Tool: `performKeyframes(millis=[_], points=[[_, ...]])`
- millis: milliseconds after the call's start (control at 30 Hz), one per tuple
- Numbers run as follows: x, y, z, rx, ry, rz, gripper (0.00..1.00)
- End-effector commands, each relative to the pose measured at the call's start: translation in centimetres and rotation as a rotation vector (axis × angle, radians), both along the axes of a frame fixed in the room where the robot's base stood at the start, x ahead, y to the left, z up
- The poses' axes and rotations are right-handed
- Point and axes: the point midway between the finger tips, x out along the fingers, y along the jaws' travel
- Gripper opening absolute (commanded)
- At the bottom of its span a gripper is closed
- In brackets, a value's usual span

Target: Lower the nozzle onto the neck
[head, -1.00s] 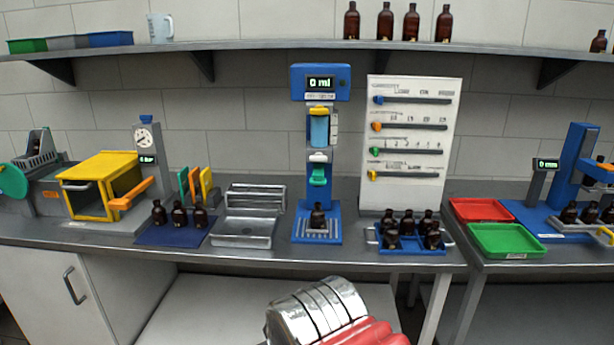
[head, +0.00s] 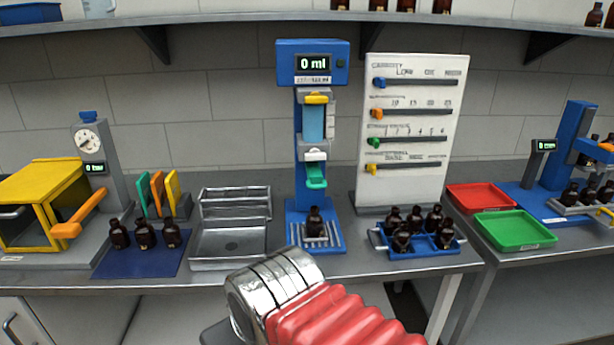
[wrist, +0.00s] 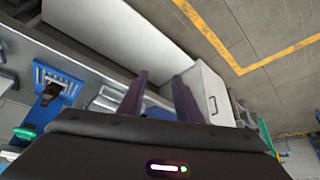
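The blue filling stand (head: 302,130) reads 0 ml on its display. It has a yellow part, a cyan cylinder, a white block and a green piece (head: 316,176), which may be the nozzle or its handle. An amber bottle (head: 314,222) stands upright on the slotted base below, with a visible gap between its top and the green piece. The wrist view shows the bottle (wrist: 50,92) and the stand's base at the left. My gripper (wrist: 160,76) is open and empty, its two dark fingers apart, away from the stand. In the head view my arm hides the gripper.
A blue tray of bottles (head: 380,250) stands right of the stand, before a white slider panel (head: 418,130). A metal tray (head: 228,264) and a navy mat with bottles (head: 118,266) are at left. Red (head: 478,199) and green (head: 540,242) trays are further right.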

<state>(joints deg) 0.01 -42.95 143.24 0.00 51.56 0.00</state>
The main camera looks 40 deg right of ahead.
Motion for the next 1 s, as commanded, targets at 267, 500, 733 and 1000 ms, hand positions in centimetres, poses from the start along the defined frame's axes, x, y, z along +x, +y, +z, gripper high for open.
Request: performKeyframes(millis=[267, 500, 733, 1000], points=[[0.0, 0.0, 0.0, 0.0, 0.0, 0.0, 0.31], [0.1, -0.1, 0.0, 0.0, -0.003, -0.002, 0.38], [2.9, -1.7, -0.1, -0.005, -0.069, -0.046, 0.53], [9.7, -7.1, 0.1, -0.034, -0.271, -0.172, 0.53]])
